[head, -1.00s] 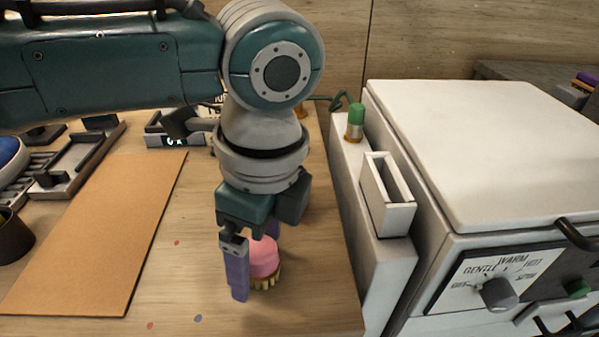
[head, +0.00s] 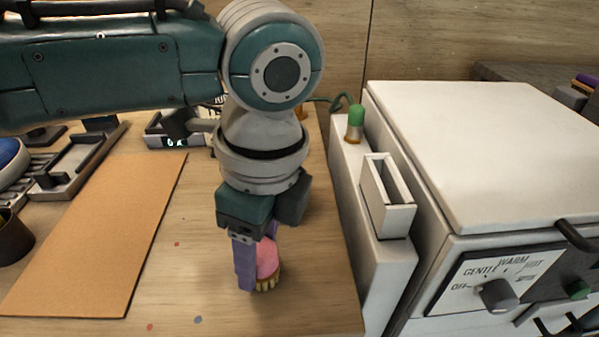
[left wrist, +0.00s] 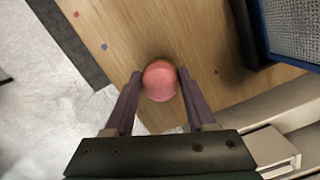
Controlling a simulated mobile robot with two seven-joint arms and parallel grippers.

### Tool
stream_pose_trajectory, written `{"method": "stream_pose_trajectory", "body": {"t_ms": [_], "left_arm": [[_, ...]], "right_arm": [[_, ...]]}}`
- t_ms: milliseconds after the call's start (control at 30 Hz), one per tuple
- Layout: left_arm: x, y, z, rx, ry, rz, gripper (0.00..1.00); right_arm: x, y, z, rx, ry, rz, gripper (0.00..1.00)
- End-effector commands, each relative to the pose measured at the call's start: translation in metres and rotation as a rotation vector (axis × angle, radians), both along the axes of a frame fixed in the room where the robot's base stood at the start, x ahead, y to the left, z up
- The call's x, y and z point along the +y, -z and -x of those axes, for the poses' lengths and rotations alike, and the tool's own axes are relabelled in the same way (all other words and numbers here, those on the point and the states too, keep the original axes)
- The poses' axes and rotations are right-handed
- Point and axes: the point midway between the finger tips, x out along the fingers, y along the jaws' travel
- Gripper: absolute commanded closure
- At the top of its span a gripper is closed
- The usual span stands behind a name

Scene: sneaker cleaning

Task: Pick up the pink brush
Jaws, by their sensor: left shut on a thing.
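The pink brush (head: 267,259) has a rounded pink top and pale bristles pointing down. It stands on the wooden table near the front right edge, or very close above it; I cannot tell which. My left gripper (head: 256,262) points down with its purple fingers on either side of the brush and is shut on it. In the left wrist view, the pink top of the brush (left wrist: 160,82) sits between the two fingertips (left wrist: 158,85). The near finger hides part of the brush in the head view. My right gripper is not in view.
A white machine (head: 470,150) with a knob panel stands to the right, with a white slotted holder (head: 387,195) on its near side. A brown mat (head: 100,235) lies left of the gripper. Bare table (head: 190,270) lies between the mat and the brush.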

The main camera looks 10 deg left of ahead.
Motion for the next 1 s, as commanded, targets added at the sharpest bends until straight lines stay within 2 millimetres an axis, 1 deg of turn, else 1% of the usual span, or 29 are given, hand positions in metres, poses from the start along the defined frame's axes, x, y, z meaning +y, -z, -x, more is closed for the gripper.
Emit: {"method": "stream_pose_trajectory", "body": {"t_ms": [200, 267, 367, 467, 567, 800, 900, 1000], "left_arm": [[0.0, -0.003, 0.0, -0.001, 0.0, 0.001, 1.0], [0.0, -0.007, -0.001, -0.001, 0.0, 0.001, 1.0], [0.0, -0.018, -0.001, -0.003, 0.0, 0.001, 1.0], [0.0, -0.036, -0.001, -0.004, -0.001, 0.001, 1.0], [-0.001, -0.063, -0.002, -0.005, 0.002, 0.004, 1.0], [-0.001, -0.136, -0.002, -0.006, 0.001, 0.003, 1.0], [-0.001, -0.161, -0.001, -0.005, 0.0, 0.003, 1.0], [0.0, -0.181, -0.001, -0.004, 0.0, 0.001, 1.0]], "right_arm": [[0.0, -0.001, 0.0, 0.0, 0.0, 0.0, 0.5], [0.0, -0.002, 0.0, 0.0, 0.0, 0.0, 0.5], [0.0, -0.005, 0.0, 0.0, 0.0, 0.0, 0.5], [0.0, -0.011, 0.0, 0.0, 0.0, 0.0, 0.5], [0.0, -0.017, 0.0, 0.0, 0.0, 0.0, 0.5], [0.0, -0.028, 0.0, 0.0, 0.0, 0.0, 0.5], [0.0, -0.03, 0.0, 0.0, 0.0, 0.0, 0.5], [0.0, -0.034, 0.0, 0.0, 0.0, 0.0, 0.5]]}}
